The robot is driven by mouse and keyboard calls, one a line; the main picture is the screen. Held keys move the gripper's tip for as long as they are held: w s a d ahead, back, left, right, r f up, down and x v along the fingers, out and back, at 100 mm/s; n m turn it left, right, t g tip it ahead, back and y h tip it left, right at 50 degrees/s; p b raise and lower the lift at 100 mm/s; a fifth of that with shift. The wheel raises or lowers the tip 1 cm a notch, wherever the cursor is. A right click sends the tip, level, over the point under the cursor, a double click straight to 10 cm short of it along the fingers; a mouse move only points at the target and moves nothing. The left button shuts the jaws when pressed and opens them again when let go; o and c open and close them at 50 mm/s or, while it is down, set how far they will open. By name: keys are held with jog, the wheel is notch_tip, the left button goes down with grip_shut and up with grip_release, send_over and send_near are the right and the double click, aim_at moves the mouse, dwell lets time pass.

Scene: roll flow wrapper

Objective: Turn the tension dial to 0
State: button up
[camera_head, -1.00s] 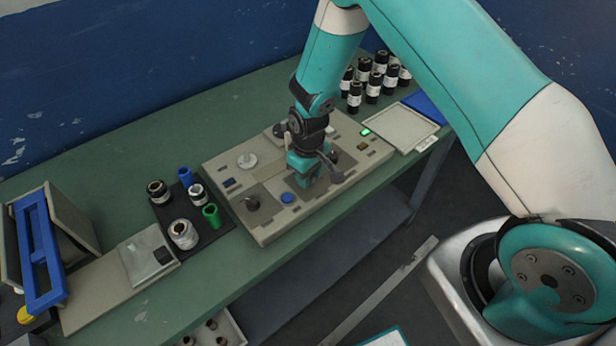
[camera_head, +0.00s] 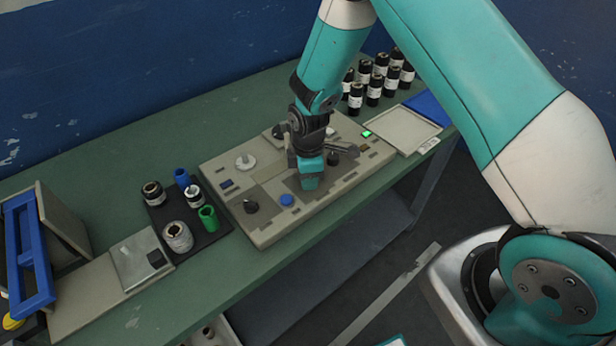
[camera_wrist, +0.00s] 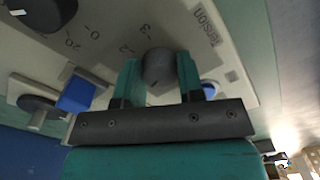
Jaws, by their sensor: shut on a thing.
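In the wrist view the grey round tension dial (camera_wrist: 158,68) sits between the two teal fingers of my gripper (camera_wrist: 157,78), which are shut on its sides. The printed label TENSION (camera_wrist: 206,25) is on the panel to its right. I cannot tell which mark the dial points to. In the head view my gripper (camera_head: 311,182) points down onto the beige control panel (camera_head: 266,233) and hides the dial.
The panel also carries a blue button (camera_head: 287,200), a black knob (camera_head: 251,206), a pale dial (camera_head: 245,161) and a lit green lamp (camera_head: 367,134). A dark tray (camera_head: 208,238) with spools is at left. Several black-capped bottles (camera_head: 374,90) and a shallow tray (camera_head: 405,130) are behind and right.

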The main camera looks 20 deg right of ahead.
jog(key=shift+n, duration=0.8)
jog(key=o, duration=0.9)
jog(key=shift+r, duration=0.15)
notch_tip(320, 180, up, 17)
jog(key=shift+r+b, duration=0.1)
jog(key=shift+b, duration=1)
jog(key=s+a+r+m+y, duration=0.1)
jog(key=s+r+m, duration=0.2)
jog(key=s, duration=0.5)
jog(key=s+a+r+m+y, duration=0.1)
jog(key=s+a+r+m, duration=0.1)
jog(key=s, duration=0.6)
jog(key=s+a+r+m+y, duration=0.1)
jog(key=s+r+m+y, duration=0.1)
jog(key=s+r+m, duration=0.3)
jog(key=shift+s+a+r, duration=0.15)
jog(key=shift+s+a, duration=0.05)
jog(key=shift+s, duration=0.75)
jog(key=shift+s+a+r, duration=0.15)
jog(key=shift+s, duration=0.8)
